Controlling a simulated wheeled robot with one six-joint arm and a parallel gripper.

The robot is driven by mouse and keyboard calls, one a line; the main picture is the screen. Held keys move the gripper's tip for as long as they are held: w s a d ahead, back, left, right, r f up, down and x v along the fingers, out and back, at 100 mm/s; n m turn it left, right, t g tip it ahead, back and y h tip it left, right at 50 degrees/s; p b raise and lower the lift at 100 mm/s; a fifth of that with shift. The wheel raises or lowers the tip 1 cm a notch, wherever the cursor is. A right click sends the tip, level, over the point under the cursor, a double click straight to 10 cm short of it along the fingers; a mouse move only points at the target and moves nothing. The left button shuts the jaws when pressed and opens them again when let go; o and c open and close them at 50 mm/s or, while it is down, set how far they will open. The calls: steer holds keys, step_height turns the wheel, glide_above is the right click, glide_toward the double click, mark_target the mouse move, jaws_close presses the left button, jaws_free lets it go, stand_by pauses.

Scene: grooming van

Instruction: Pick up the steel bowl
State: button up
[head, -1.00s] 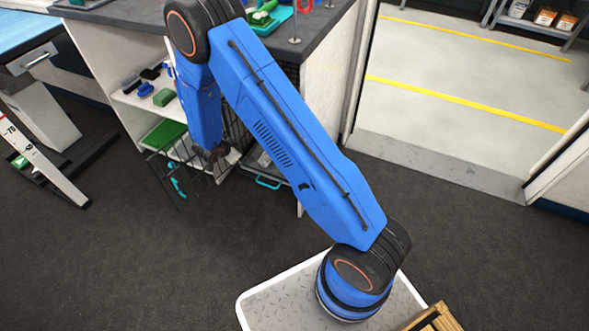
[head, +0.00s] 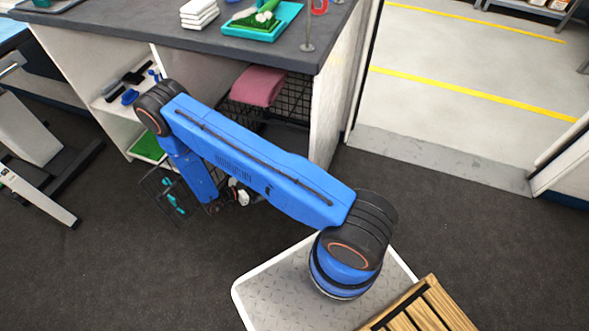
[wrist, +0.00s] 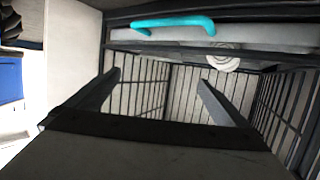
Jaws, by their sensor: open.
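I cannot make out the steel bowl for certain in either view. In the wrist view, a pale round object (wrist: 222,60) with rings shows partly at the upper right, under a grey case with a teal handle (wrist: 175,24); I cannot tell whether it is the bowl. My gripper (wrist: 160,78) is open, its two dark fingers apart with nothing between them. They point into a dark wire cage or basket (wrist: 270,105).
A counter (head: 170,38) stands above, with a teal tray (head: 262,32) and stacked white items (head: 199,13). Under it are a pink folded towel (head: 257,86) in a wire basket and shelves with brushes (head: 128,85). The counter's white side panel (head: 325,120) stands close.

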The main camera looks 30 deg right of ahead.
steer(key=x, duration=1)
steer(key=shift+d+f, duration=0.15)
steer(key=shift+d, duration=0.15)
steer(key=shift+w+x, duration=0.2)
steer(key=shift+x, duration=2.9)
steer(key=shift+c, duration=0.6)
steer(key=c, duration=0.7)
